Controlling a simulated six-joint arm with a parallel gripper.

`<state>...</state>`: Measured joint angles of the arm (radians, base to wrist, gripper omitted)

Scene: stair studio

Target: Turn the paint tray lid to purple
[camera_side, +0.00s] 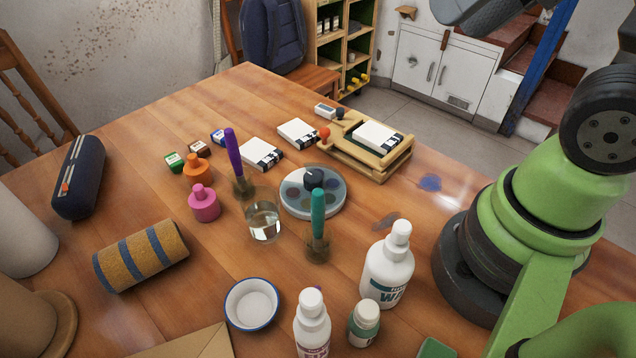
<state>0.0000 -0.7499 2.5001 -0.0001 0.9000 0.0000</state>
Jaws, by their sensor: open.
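The round paint tray (296,209) lies flat near the middle of the wooden table. Its pale, see-through lid shows several dark, muted round wells beneath. A dark knob (313,178) stands on the lid. The well colours and any pointer on the knob are too small to tell, so I cannot say where the lid is turned. A teal-handled brush (318,208) stands upright in front and hides part of the lid's right front. My gripper's fingers are not in view.
A water glass (263,222) and a purple-handled brush (233,152) stand left of the tray. A wooden rack (360,172) is behind it. White bottles (388,270) and a bowl (251,303) stand in front. Bare table (440,210) lies to the right.

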